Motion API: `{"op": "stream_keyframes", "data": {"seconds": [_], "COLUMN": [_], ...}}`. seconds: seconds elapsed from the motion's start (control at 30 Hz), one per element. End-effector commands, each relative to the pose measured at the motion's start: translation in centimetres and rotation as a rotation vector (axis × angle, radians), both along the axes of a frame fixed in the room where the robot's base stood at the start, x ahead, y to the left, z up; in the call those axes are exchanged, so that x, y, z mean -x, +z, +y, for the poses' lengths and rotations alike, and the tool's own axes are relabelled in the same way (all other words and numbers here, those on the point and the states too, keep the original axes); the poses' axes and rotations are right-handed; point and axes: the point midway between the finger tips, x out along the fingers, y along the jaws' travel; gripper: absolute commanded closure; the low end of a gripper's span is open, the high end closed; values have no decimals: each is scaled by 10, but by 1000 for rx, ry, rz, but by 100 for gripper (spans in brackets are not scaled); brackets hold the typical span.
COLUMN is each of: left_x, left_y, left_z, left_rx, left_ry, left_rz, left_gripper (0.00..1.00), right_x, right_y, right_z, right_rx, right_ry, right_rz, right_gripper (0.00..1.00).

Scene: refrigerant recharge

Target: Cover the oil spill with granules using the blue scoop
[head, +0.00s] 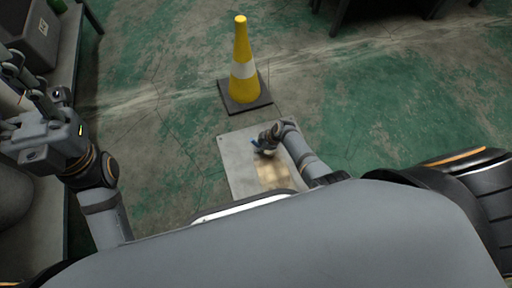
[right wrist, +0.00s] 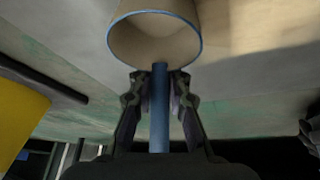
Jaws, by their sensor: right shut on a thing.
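My right gripper (head: 265,140) is low over a pale grey plate (head: 235,150) on the floor. In the right wrist view its fingers (right wrist: 159,85) are shut on the blue handle of the scoop (right wrist: 159,115). The scoop's round bowl, with a blue rim and a tan inside, is beyond the fingertips; I cannot tell whether the tan is loose granules. A tan patch (head: 274,175) with darker blotches lies on the plate beside the gripper, and its lower part is hidden by my body. My left gripper (head: 22,88) is at the far left, its fingertips unclear.
A yellow cone (head: 243,75) with a white band stands on a dark base just behind the plate. A bench (head: 65,60) with a grey box (head: 38,35) runs along the left edge. Dark table legs (head: 340,15) are at the back. The green floor to the right is clear.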

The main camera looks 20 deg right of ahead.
Motion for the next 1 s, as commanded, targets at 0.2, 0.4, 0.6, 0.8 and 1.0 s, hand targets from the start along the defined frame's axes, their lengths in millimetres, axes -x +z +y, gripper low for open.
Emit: {"op": "stream_keyframes", "data": {"seconds": [0.2,0.4,0.6,0.8,1.0], "left_x": [0,0,0,0,0], "left_y": [9,22,22,30,39], "left_z": [0,0,0,1,2], "left_rx": [-2,-2,2,8,9], "left_ry": [-1,-1,0,3,3], "left_rz": [0,0,0,0,0], "left_gripper": [57,57,57,57,57], "right_x": [11,30,35,47,68], "right_y": [2,1,-1,0,-2], "right_z": [0,0,0,-1,-2], "right_rx": [0,0,0,0,0], "right_ry": [0,0,1,1,2], "right_rz": [1,0,-2,2,4], "right_gripper": [100,100,100,100,100]}}
